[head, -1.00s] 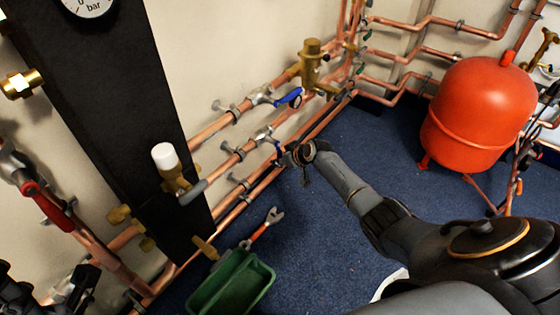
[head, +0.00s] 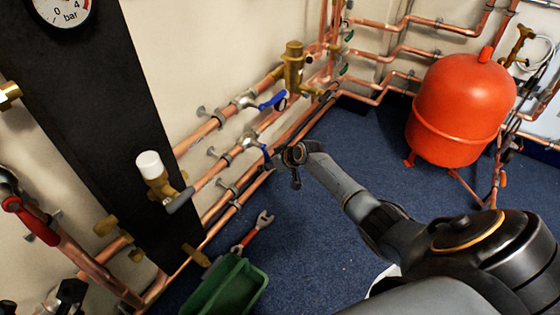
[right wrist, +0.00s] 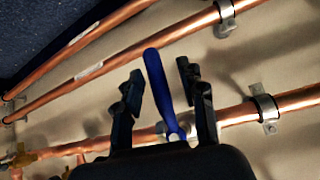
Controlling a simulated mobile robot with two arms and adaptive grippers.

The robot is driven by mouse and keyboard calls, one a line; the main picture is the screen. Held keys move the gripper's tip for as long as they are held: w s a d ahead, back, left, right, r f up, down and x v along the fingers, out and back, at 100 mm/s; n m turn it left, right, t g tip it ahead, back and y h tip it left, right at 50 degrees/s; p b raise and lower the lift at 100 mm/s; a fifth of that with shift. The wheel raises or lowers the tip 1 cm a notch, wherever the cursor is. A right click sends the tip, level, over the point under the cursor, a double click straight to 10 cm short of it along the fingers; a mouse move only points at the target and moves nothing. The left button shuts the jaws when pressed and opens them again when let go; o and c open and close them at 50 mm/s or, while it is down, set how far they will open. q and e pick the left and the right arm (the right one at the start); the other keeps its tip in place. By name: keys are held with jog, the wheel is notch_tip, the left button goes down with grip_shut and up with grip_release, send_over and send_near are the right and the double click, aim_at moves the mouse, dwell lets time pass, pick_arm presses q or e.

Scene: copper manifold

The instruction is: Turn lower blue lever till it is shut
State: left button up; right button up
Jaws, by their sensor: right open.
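The lower blue lever (head: 267,159) sits on a valve of the lower copper pipe on the wall. In the right wrist view the lever (right wrist: 157,82) sticks out across the line of its pipe, roughly square to it. My right gripper (head: 289,164) is at this lever in the head view. In the right wrist view its fingers (right wrist: 160,74) are open, one on each side of the lever, with gaps showing. The upper blue lever (head: 273,101) lies on the pipe above, pointing to the right. My left gripper is not clearly in view.
A brass fitting (head: 293,68) stands on the upper pipe. More copper pipes (head: 304,122) run low along the wall. A red tank (head: 460,108) stands at the right. A green tray (head: 222,292) and a wrench (head: 256,229) are on the blue floor, which is otherwise open.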

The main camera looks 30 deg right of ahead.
jog(key=v, duration=1)
jog(key=shift+a+f, duration=0.1)
